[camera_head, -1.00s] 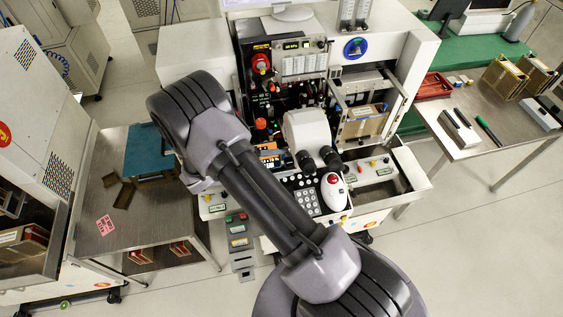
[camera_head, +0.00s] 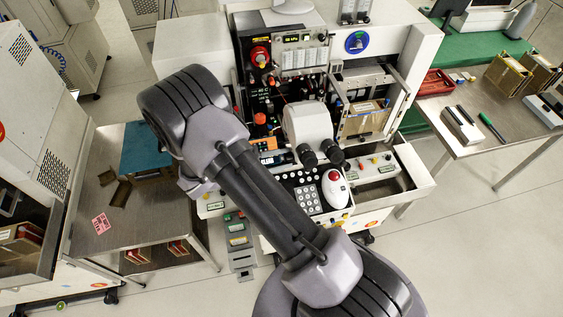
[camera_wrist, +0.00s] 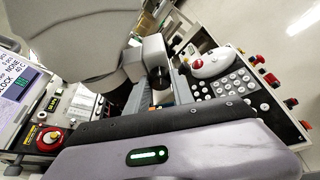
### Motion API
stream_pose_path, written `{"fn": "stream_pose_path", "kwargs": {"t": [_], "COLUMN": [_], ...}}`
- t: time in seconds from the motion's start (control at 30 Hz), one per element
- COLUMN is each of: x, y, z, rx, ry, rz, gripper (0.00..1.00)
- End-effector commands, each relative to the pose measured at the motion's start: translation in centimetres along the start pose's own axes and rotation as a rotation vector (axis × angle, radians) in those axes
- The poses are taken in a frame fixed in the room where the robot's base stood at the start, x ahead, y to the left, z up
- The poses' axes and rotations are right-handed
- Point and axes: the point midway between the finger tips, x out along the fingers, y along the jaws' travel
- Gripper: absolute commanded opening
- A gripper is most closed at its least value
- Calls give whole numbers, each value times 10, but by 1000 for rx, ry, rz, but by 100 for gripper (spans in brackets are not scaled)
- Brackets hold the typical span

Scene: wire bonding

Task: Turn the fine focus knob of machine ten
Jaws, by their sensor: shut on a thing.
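The machine's white microscope head (camera_head: 306,122) with two black eyepieces stands mid-picture in the head view. The grey gripper body with a green light fills the bottom of the wrist view and hides part of the contact. In the head view my arm hides the gripper. I cannot read a machine number.
A keypad (camera_head: 308,199) and a white control with a red top (camera_head: 335,188) sit in front of the microscope. A red emergency button (camera_wrist: 50,138) is at the left of the wrist view. Steel tables (camera_head: 130,226) flank the machine, with open floor in front.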

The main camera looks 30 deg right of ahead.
Motion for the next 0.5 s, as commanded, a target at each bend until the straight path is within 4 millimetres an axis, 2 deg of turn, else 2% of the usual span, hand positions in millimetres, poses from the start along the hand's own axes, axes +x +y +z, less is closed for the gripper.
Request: {"fn": "stream_pose_path", "kwargs": {"t": [0.5], "x": [2], "y": [-9], "z": [-6], "rx": [451], "ry": [1], "rz": [187], "gripper": [0]}}
